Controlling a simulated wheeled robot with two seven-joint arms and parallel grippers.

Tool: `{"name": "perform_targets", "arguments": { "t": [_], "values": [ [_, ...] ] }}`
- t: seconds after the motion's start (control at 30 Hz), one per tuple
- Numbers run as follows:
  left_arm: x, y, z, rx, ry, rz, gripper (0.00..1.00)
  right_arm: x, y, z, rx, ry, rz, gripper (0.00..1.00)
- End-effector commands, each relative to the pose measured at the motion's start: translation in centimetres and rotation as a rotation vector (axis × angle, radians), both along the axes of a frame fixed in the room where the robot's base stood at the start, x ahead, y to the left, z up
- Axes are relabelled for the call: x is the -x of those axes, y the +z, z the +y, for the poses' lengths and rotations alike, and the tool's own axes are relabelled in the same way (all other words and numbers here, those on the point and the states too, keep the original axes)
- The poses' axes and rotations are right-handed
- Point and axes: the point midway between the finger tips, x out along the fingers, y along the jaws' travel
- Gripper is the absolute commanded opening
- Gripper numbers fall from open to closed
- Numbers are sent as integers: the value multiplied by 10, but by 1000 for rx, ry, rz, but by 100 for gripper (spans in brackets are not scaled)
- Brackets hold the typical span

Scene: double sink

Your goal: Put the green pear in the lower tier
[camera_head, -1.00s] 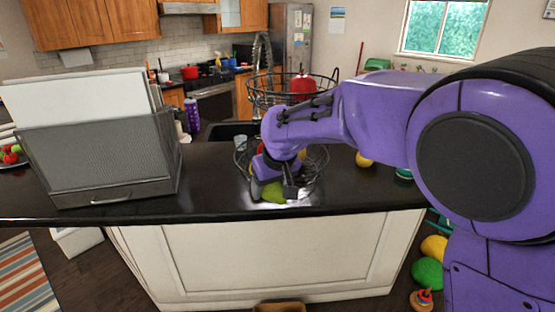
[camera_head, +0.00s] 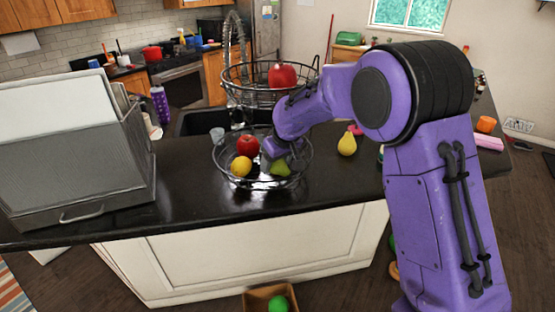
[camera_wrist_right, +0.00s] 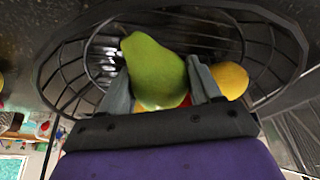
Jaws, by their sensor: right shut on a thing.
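The green pear (camera_head: 281,168) is at the lower tier (camera_head: 308,166) of a black two-tier wire basket, on the tier's right side. My right gripper (camera_head: 277,152) reaches into the tier from above right. In the right wrist view the pear (camera_wrist_right: 155,72) sits between the two grey fingers (camera_wrist_right: 160,92), which are shut on it. The lower tier's wire rim (camera_wrist_right: 60,60) surrounds it in that view. Whether the pear touches the tier's floor is not clear. My left gripper is not in view.
A red apple (camera_head: 248,145) and a yellow lemon (camera_head: 241,166) lie in the lower tier. A red fruit (camera_head: 283,75) is in the upper tier (camera_head: 240,88). A yellow pear (camera_head: 347,144) stands on the counter to the right. A grey file box (camera_head: 70,150) stands at left.

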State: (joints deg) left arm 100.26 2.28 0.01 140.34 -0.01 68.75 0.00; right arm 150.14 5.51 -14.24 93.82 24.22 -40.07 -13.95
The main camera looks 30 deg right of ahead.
Motion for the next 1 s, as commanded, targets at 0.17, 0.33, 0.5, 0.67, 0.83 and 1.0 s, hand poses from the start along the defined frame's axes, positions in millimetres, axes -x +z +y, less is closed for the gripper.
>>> {"name": "perform_targets", "arguments": {
  "t": [0.17,0.33,0.5,0.67,0.83,1.0],
  "values": [
    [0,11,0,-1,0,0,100,-6,-13,-12,-1,1,-1,24],
    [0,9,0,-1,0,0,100,-6,-14,-12,0,2,-2,24],
    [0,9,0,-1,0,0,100,-6,-16,-12,-1,1,-2,76],
    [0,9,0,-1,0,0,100,-6,-16,-12,-1,1,-1,89],
    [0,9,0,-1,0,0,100,-6,-15,-12,-1,1,-1,89],
    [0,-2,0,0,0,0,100,1,4,-12,1,2,-6,89]
  ]
}}
